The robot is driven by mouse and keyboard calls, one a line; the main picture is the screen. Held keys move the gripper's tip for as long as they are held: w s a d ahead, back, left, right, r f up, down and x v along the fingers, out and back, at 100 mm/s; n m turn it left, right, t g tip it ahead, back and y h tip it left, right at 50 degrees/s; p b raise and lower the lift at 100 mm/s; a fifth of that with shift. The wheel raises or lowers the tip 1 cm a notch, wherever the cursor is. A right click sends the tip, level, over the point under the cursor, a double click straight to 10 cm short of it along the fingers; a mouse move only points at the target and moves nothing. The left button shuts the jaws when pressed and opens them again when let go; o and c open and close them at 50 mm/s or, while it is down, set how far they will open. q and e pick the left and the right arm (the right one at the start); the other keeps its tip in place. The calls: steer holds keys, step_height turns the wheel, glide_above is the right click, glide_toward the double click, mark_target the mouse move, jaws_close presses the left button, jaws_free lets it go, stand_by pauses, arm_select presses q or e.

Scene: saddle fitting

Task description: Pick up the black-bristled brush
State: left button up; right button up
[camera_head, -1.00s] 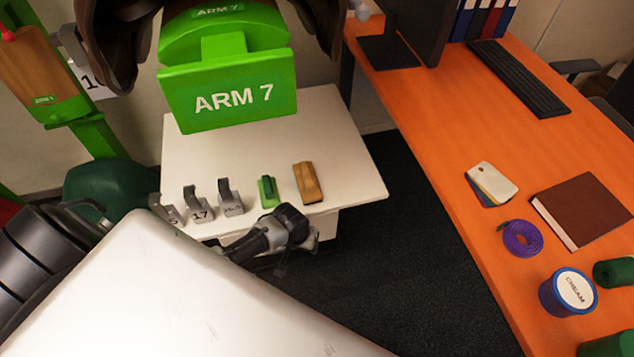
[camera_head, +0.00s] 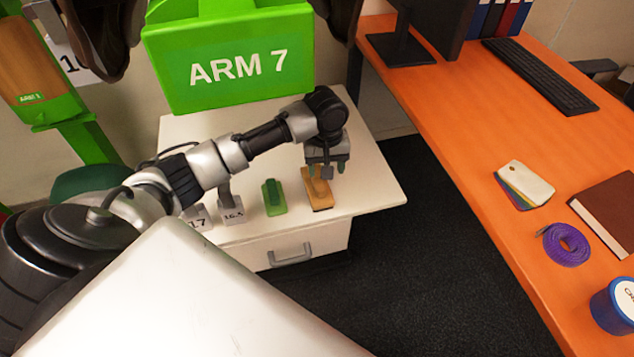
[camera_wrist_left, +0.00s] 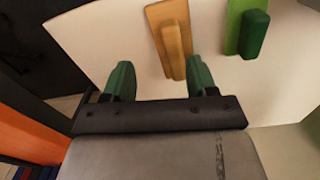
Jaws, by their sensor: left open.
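The wooden-backed brush (camera_head: 317,190) lies on the white cabinet top, with a dark strip, likely its bristles, along its near edge. Its back also shows in the left wrist view (camera_wrist_left: 170,38), near the right-hand finger. My left gripper (camera_head: 327,166) is open, pointing down over the far end of the brush. In the left wrist view its two green fingers (camera_wrist_left: 160,78) are apart with nothing between the tips, and the brush is beyond them. Whether a finger touches the brush I cannot tell. My right gripper is not in view.
A green block-like tool (camera_head: 274,197) lies just left of the brush, with grey numbered gauges (camera_head: 232,212) farther left. The green ARM 7 stand (camera_head: 232,62) hangs above the cabinet (camera_head: 370,190). An orange desk (camera_head: 450,120) stands to the right.

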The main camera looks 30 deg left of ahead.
mark_target(317, 176)
arm_select(q)
steer(key=a+r+n, duration=0.1)
steer(key=w+a+r, duration=0.1)
steer(key=shift+w+a+r+n, duration=0.15)
steer(key=shift+a+r+n, duration=0.15)
steer(key=shift+n, duration=0.1)
steer(key=shift+a+f, duration=0.15)
steer(key=shift+f, duration=0.1)
step_height(317, 176, down, 4)
steer(key=shift+b, duration=0.6)
steer(key=f, duration=0.2)
steer(key=f+b, duration=0.1)
steer(key=f, duration=0.2)
steer(key=shift+a+f, duration=0.2)
steer(key=shift+f, duration=0.3)
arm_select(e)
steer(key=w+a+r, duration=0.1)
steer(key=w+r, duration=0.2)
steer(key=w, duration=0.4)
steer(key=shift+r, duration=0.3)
arm_select(q)
steer(key=shift+c, duration=0.3)
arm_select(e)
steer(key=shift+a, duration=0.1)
arm_select(q)
jaws_close()
